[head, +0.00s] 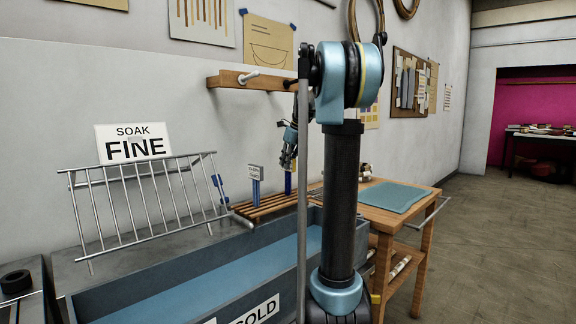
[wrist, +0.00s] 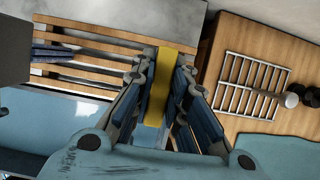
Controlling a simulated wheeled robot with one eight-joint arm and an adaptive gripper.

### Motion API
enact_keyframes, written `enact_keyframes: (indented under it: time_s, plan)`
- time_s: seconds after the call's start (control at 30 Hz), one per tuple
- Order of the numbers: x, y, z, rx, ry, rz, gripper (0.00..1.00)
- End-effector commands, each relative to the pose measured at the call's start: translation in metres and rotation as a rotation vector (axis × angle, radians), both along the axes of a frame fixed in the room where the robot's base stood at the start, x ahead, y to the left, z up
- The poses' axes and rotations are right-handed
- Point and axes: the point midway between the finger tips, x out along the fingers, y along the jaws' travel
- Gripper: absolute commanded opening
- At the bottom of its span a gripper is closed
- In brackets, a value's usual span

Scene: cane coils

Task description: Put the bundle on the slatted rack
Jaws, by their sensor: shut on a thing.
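My gripper (wrist: 160,85) is shut on a bundle, which shows between its fingers as a yellow strip (wrist: 158,95) in the wrist view. In the head view my gripper (head: 289,160) hangs behind my arm, with a narrow blue piece (head: 288,182) just below it. The slatted wooden rack (wrist: 100,40) lies beyond the fingers and to the left in the wrist view. In the head view the rack (head: 270,206) sits behind the blue trough. Whether the bundle touches the slats cannot be told; the fingers hide much of it.
A dark blue bundle (wrist: 55,53) is on the rack's left part. The blue trough (head: 185,275) is in front. A leaning metal rack (head: 150,200) is left. A wooden table (head: 425,197) with a blue mat (head: 395,196) is right.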

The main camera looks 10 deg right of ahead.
Motion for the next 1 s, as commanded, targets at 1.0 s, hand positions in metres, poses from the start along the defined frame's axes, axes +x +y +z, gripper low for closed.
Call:
enact_keyframes:
  time_s: [1.0]
  plan:
    - [-0.005,-0.006,0.011,0.000,0.000,-0.003,0.35]
